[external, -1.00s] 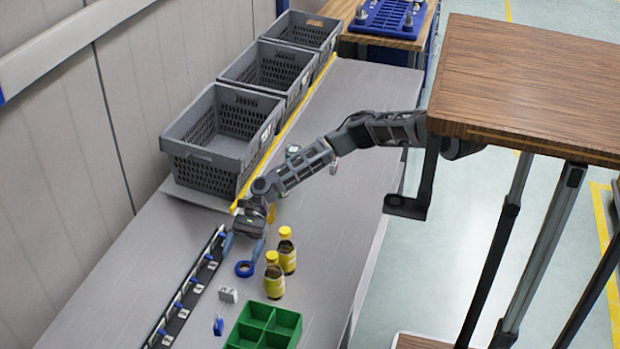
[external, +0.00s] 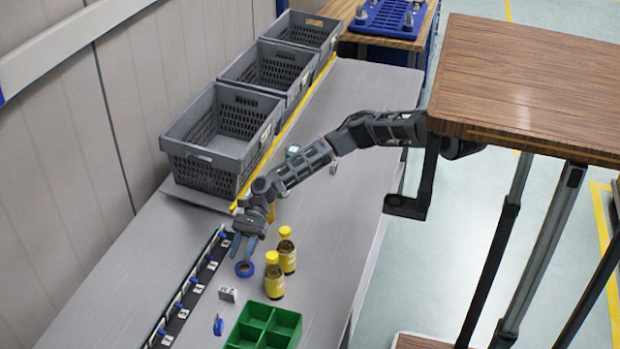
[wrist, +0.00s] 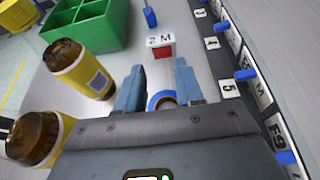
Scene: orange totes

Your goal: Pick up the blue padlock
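The blue padlock (external: 218,325) stands on the grey table left of the green divided tray (external: 240,335) in the external view. In the wrist view the padlock (wrist: 150,17) is small at the top, beyond the fingertips. My gripper (external: 243,252) is well behind the padlock, above a blue ring-shaped roll (external: 244,269). In the wrist view my gripper (wrist: 158,78) is open, with a clear gap between its blue-grey fingers. The roll (wrist: 162,100) shows between them, partly hidden by my gripper body. I cannot tell whether a finger touches it.
A small white box (external: 228,294) marked "2 M" in the wrist view lies between my gripper and the padlock. Two yellow-labelled bottles (external: 287,256) (external: 274,281) stand to the right. A dark rail with numbered tags (external: 188,290) runs along the left. Grey crates (external: 205,165) stand behind.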

